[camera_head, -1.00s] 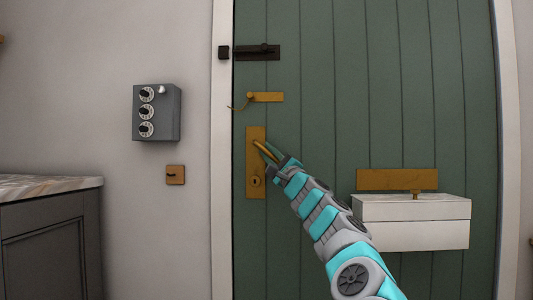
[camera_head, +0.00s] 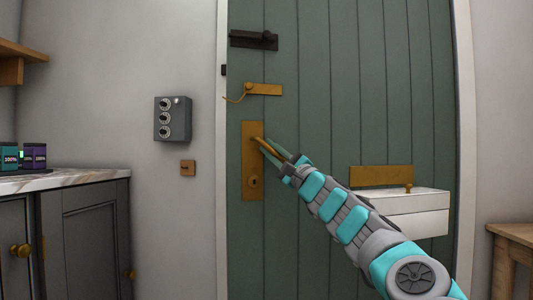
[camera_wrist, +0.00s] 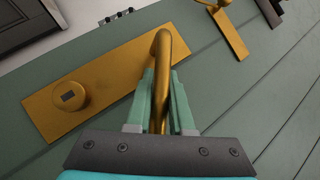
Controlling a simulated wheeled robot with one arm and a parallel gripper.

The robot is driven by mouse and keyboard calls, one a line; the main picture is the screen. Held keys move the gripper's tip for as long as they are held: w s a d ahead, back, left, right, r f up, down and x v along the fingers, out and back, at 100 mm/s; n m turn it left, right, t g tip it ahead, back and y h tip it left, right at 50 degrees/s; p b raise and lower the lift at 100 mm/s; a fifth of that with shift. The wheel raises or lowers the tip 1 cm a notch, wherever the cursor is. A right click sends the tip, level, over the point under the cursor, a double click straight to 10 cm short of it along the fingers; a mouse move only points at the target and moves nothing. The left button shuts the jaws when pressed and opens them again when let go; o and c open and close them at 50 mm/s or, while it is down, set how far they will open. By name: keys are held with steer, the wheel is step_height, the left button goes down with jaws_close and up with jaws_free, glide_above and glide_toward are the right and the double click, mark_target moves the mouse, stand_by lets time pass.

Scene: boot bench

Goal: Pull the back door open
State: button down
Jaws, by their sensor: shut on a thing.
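The green plank back door (camera_head: 330,120) stands slightly ajar, its left edge nearer to me than the white frame (camera_head: 222,170). A brass plate (camera_head: 250,185) on the door carries a curved brass lever handle (camera_head: 262,146) and a lock cylinder below it. My gripper (camera_head: 273,153) is shut on the lever. In the wrist view, the fingers of my gripper (camera_wrist: 158,95) lie on both sides of the brass lever (camera_wrist: 163,48), beside the brass plate (camera_wrist: 95,85). The dark bolt (camera_head: 253,40) sits higher than its keeper (camera_head: 223,70) in the picture, apart from it.
A brass hook latch (camera_head: 263,89) is above the handle. A white box (camera_head: 410,212) juts from the door below a brass plate. A dark cabinet (camera_head: 85,235) stands at left, a wooden table (camera_head: 512,238) at right. A grey dial box (camera_head: 173,119) hangs on the wall.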

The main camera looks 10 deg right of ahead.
steer(key=s+n+g+y, duration=0.1)
steer(key=s, duration=0.5)
steer(key=shift+d+y, duration=0.4)
steer(key=c, duration=0.8)
jaws_free()
steer(key=shift+a, duration=0.1)
steer(key=v, duration=0.7)
steer(key=shift+s+d, duration=0.25)
steer(key=shift+s, duration=0.05)
steer(key=shift+f, duration=0.15)
steer(key=shift+c, duration=0.3)
